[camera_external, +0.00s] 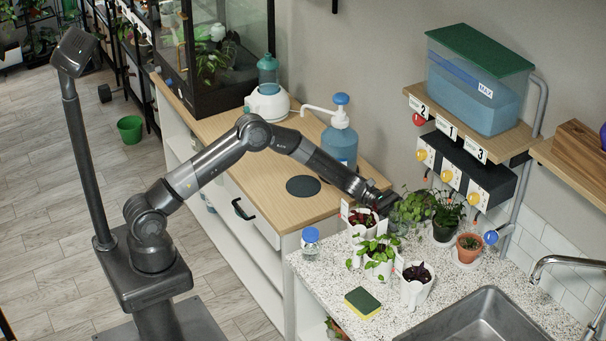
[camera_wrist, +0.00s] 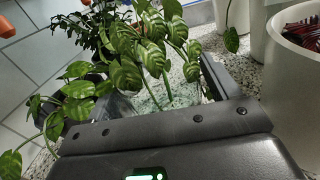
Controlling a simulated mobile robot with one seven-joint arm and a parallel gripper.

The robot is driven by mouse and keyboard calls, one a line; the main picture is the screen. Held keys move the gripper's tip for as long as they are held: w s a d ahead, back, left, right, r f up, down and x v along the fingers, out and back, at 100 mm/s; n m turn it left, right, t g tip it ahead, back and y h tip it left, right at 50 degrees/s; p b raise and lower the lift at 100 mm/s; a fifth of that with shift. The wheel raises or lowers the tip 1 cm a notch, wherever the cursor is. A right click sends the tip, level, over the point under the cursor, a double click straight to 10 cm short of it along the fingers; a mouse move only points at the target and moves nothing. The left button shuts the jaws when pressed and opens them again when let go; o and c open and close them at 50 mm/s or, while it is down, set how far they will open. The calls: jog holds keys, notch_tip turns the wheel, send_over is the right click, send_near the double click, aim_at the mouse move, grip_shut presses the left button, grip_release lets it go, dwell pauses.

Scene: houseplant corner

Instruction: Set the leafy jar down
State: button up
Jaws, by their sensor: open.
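The leafy jar (camera_external: 408,212) is at the back of the speckled counter, with green leaves spilling over its top. In the wrist view its clear glass (camera_wrist: 152,98) shows under large striped leaves. It seems to stand on the counter; its base is hidden. My gripper (camera_external: 385,204) is low beside the jar, on its left. In the wrist view the open jaws (camera_wrist: 160,85) lie around the jar, one finger on each side. Leaves hide much of the left finger, and I cannot tell whether either finger touches the glass.
White pots with plants (camera_external: 378,258) and (camera_external: 416,285) stand in front, and a dark-leaved one (camera_external: 361,224) close by my gripper. A dark pot (camera_external: 443,232) and a terracotta pot (camera_external: 468,248) stand to the right. A sponge (camera_external: 362,302), blue-capped jar (camera_external: 310,244) and sink (camera_external: 480,318) are nearer.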

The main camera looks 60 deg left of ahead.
jog(key=c, duration=0.9)
jog(key=shift+c, duration=0.2)
jog(key=shift+r, duration=0.15)
